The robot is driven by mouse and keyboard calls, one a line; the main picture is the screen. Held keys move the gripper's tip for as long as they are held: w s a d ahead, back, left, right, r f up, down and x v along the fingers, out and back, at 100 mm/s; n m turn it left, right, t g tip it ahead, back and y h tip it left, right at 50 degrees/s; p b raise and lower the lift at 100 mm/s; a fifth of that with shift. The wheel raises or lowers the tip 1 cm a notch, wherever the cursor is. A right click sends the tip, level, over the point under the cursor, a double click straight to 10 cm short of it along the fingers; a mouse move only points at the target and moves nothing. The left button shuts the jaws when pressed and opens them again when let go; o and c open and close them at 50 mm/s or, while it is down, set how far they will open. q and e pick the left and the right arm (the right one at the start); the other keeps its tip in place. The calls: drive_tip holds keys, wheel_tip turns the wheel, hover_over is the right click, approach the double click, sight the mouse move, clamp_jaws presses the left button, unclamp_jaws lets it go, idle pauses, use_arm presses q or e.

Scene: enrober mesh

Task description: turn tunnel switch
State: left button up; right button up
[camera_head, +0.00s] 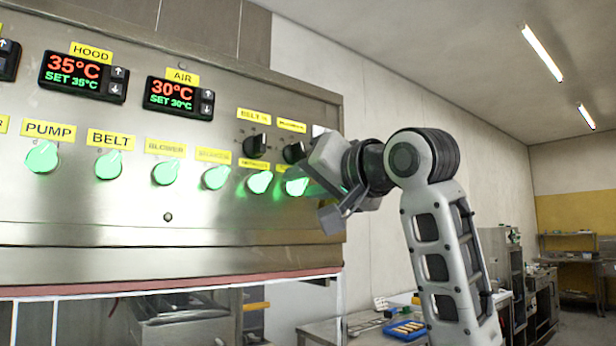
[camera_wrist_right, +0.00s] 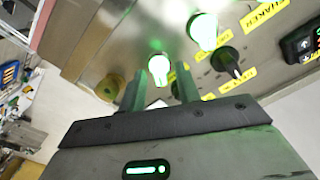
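A steel control panel (camera_head: 60,205) carries a row of green-lit knobs. I can read the labels PUMP, BELT and BLOWER; those further right are too small or hidden, so I cannot tell which switch is the tunnel one. My right gripper (camera_head: 318,192) is at the right end of the row, close to the last green knob (camera_head: 297,186). In the right wrist view my gripper's two fingers (camera_wrist_right: 160,90) are apart. A green-lit knob (camera_wrist_right: 158,68) shows between and just beyond their tips; contact is unclear. My left gripper is not in view.
Black knobs (camera_head: 255,146) sit above the green row, close to my right gripper. HOOD (camera_head: 84,77) and AIR (camera_head: 180,98) displays are further left. A table with a blue tray (camera_head: 404,330) stands below right. A yellowish round part (camera_wrist_right: 110,87) is beside the fingers.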

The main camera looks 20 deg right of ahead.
clamp_jaws()
drive_tip(key=shift+n, duration=0.4)
drive_tip(key=n, duration=1.1)
drive_tip(key=shift+s+a, duration=0.1)
drive_tip(key=shift+a, duration=0.05)
idle(0.4)
